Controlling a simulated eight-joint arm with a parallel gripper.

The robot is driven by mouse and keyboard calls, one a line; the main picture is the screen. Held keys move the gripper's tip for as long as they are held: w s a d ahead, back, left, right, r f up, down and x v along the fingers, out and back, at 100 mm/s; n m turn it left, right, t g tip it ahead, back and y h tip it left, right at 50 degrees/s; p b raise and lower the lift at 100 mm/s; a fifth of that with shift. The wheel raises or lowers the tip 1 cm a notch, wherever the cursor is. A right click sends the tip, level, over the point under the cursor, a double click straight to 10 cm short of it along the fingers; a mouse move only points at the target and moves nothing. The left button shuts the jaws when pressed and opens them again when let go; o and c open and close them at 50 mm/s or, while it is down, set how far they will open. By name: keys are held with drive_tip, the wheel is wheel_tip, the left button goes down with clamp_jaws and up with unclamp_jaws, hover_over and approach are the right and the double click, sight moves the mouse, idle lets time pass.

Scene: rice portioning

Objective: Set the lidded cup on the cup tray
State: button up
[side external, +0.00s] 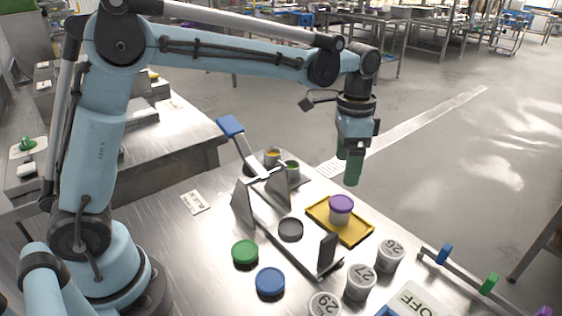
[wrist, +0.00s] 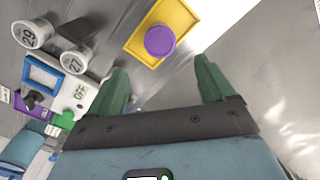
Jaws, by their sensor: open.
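A cup with a purple lid (side external: 341,206) stands upright on the yellow cup tray (side external: 317,206), near its middle. In the wrist view the purple lid (wrist: 160,41) shows from above, with the yellow tray (wrist: 181,16) around it. My gripper (side external: 351,182) is above the table, a little above and beyond the cup in the side view, and apart from it. In the wrist view its green fingers (wrist: 163,80) are spread wide with nothing between them.
White numbered cups (side external: 361,283) stand in front of the tray, near a scale (side external: 418,301). A green lid (side external: 245,251), a blue lid (side external: 270,281) and a metal fixture with upright plates (side external: 327,255) lie left of them. A blue-handled tool (side external: 230,126) rests at the back.

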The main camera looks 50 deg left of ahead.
drive_tip(key=s+a+n+t, duration=0.3)
drive_tip(key=s+a, duration=0.1)
drive_tip(key=s, duration=0.4)
drive_tip(key=s+a+n+t, duration=0.4)
drive_tip(key=s, duration=0.4)
drive_tip(key=shift+a+n, duration=0.2)
drive_tip(key=shift+n, duration=0.1)
idle(0.7)
